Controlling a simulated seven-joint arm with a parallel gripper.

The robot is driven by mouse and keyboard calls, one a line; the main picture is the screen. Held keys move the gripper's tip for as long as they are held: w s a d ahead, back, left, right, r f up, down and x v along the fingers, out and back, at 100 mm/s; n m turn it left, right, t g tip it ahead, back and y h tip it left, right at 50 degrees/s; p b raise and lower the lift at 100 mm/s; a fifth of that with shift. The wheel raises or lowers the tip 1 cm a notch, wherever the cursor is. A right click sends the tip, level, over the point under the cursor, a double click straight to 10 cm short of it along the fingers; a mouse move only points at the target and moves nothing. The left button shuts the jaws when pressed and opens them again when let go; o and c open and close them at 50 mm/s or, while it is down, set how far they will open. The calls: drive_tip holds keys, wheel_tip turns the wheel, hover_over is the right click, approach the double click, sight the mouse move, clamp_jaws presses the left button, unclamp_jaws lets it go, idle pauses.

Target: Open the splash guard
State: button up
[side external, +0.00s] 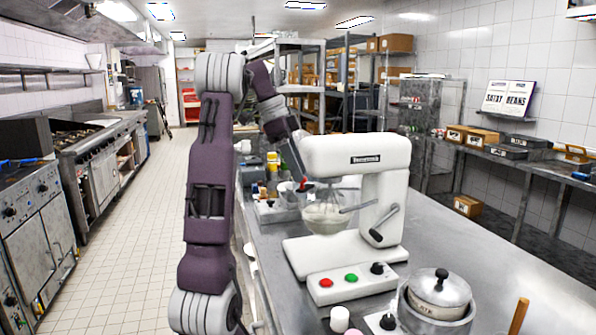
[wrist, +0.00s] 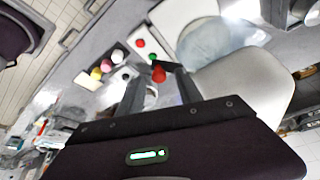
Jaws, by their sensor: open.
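The white stand mixer (side external: 355,155) stands on the steel counter, and its head also fills the right of the wrist view (wrist: 245,85). Its bowl (side external: 325,220) hangs under the head. A see-through splash guard seems to lie around the bowl's top; in the wrist view it looks like a pale translucent round (wrist: 208,42). A small red knob (wrist: 158,74) shows between the fingertips of my gripper (wrist: 160,80). In the side view my gripper (side external: 302,180) is at the bowl's left edge, beside the red knob. The gripper is open; contact with the knob cannot be told.
A control box (side external: 350,282) with red, green and black buttons sits in front of the mixer. A lidded pot (side external: 437,297) stands at the counter's near right. Small containers (side external: 275,205) stand left of the bowl. A crank lever (side external: 382,225) is on the mixer's column.

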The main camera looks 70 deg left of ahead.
drive_tip(key=d+v, duration=0.1)
drive_tip(key=v, duration=0.5)
drive_tip(key=shift+a, duration=0.5)
drive_tip(key=w+d+f+n, duration=0.1)
drive_tip(key=w+d, duration=0.1)
drive_tip(key=d, duration=0.9)
drive_tip(key=w+d+f+n, duration=0.1)
drive_tip(key=w+d+n, duration=0.1)
drive_tip(key=d, duration=0.9)
drive_tip(key=s+d+f+y, duration=0.1)
drive_tip(key=s+d+f, duration=0.4)
drive_tip(key=d, duration=0.2)
drive_tip(key=s+d+f+n+t, duration=0.1)
drive_tip(key=s+d+f, duration=0.4)
drive_tip(key=d, duration=0.2)
drive_tip(key=shift+d+f+n+t+y, duration=0.2)
drive_tip(key=shift+d+n+t+y, duration=0.1)
drive_tip(key=shift+y, duration=0.1)
drive_tip(key=shift+w, duration=0.1)
